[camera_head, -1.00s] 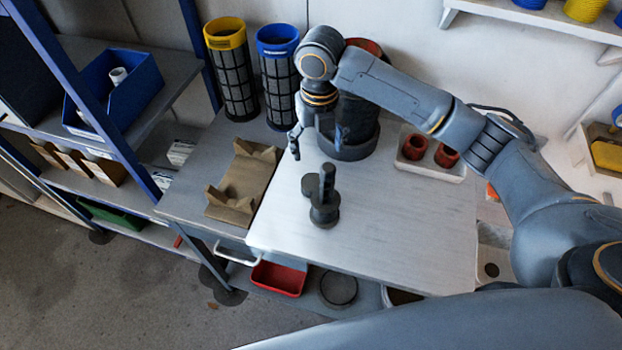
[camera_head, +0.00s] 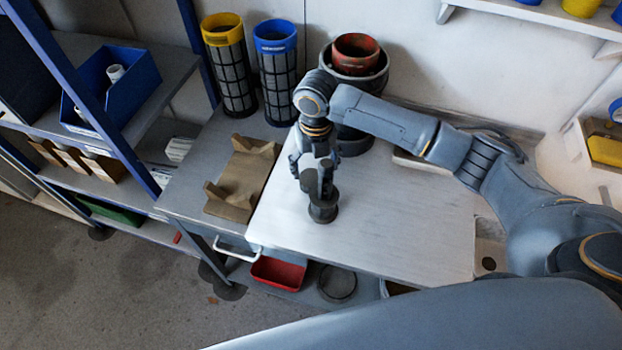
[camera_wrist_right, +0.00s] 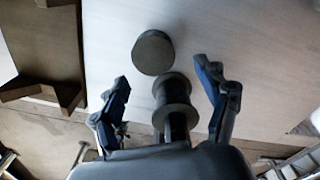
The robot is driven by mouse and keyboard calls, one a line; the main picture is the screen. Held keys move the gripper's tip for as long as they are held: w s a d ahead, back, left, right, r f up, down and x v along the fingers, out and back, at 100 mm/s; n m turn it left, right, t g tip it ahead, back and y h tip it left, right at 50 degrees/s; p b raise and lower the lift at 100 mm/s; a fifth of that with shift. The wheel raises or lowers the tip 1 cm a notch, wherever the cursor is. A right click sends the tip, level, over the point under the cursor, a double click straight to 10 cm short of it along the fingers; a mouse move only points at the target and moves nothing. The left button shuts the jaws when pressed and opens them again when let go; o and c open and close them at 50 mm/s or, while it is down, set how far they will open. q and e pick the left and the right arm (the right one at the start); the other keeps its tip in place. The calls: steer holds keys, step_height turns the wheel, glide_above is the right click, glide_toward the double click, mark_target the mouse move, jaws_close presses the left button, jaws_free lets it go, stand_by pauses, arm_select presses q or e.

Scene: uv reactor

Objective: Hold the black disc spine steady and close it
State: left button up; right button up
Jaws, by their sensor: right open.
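The black disc spine (camera_head: 323,209) stands on the light tabletop, its round base showing below my right gripper (camera_head: 312,178). In the right wrist view, a dark flat disc (camera_wrist_right: 152,53) lies ahead, and a stem with round flanges (camera_wrist_right: 173,97) sits between the two fingers. My right gripper (camera_wrist_right: 162,74) is open there, one finger on each side of the stem with gaps showing. In the head view the gripper hides much of the spine's upper part. I cannot tell whether any finger touches it. My left gripper is not in view.
A brown cradle (camera_head: 242,180) lies left of the light worktop (camera_head: 400,215). Yellow-rimmed (camera_head: 229,70) and blue-rimmed (camera_head: 275,75) mesh cylinders stand behind. A dark vessel with a red top (camera_head: 355,52) stands behind my arm. The worktop's front right is clear.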

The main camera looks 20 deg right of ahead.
mark_target(312, 180)
steer(key=f, duration=0.2)
steer(key=a+f+p, duration=0.1)
steer(key=f, duration=0.1)
steer(key=shift+d+f, duration=0.1)
steer(key=shift+f, duration=0.5)
steer(key=shift+c, duration=0.5)
steer(key=c, duration=0.8)
